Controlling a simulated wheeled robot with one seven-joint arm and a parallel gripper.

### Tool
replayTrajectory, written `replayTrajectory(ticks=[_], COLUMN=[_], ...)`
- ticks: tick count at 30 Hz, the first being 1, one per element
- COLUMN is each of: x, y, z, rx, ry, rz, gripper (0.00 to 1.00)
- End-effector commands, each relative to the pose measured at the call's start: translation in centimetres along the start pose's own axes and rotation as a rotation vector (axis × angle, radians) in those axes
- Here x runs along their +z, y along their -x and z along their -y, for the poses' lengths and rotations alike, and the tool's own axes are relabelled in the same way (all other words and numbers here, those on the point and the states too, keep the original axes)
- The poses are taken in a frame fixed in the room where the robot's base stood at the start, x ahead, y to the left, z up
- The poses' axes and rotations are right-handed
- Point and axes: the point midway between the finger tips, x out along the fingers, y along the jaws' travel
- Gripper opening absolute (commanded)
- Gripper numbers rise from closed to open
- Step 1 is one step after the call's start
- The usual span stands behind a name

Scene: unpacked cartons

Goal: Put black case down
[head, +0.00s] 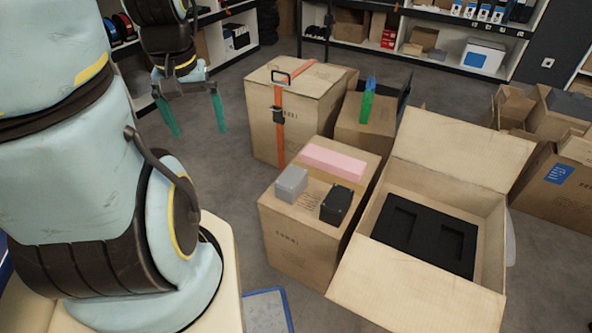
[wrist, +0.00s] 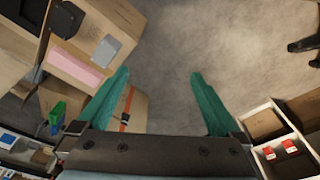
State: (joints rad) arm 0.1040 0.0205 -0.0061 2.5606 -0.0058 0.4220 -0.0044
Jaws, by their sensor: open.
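The black case (head: 337,204) sits on top of a closed carton (head: 298,240) in the head view, at its right front, beside a grey box. It also shows in the wrist view (wrist: 67,20) at the upper left. My gripper (head: 192,117) is open, its green fingers apart and empty. It hangs over the floor at the back left, well away from the case. In the wrist view the fingers (wrist: 162,82) frame bare floor and part of a strapped carton.
A grey box (head: 291,184) and a pink block (head: 333,161) share the carton top. An open carton with black foam (head: 425,234) stands to the right. A strapped carton (head: 310,105) stands behind. Shelves line the back; floor is clear below my gripper.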

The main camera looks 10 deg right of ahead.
Motion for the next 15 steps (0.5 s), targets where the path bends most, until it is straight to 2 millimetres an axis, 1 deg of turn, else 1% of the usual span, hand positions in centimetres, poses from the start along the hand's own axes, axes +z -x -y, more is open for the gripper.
replayTrajectory(ticks=[2,5,8,9,10,11,12,14,15], x=[-0.3,-1.3,-2.4,-2.8,-3.0,-3.1,-3.2,-3.0,-2.8], y=[-0.7,-2.5,-5.3,-6.6,-7.5,-8.5,-9.8,-11.8,-13.0], z=[-0.7,-3.0,-6.9,-8.8,-10.2,-11.7,-13.6,-16.5,-18.4], rx=[0.006,0.023,0.046,0.055,0.060,0.065,0.070,0.076,0.080], ry=[-0.019,-0.074,-0.161,-0.201,-0.230,-0.259,-0.299,-0.357,-0.396], rz=[0.003,0.008,0.016,0.019,0.022,0.024,0.026,0.030,0.031], gripper=[1.00,1.00,1.00,1.00,1.00,1.00,1.00,1.00,1.00])
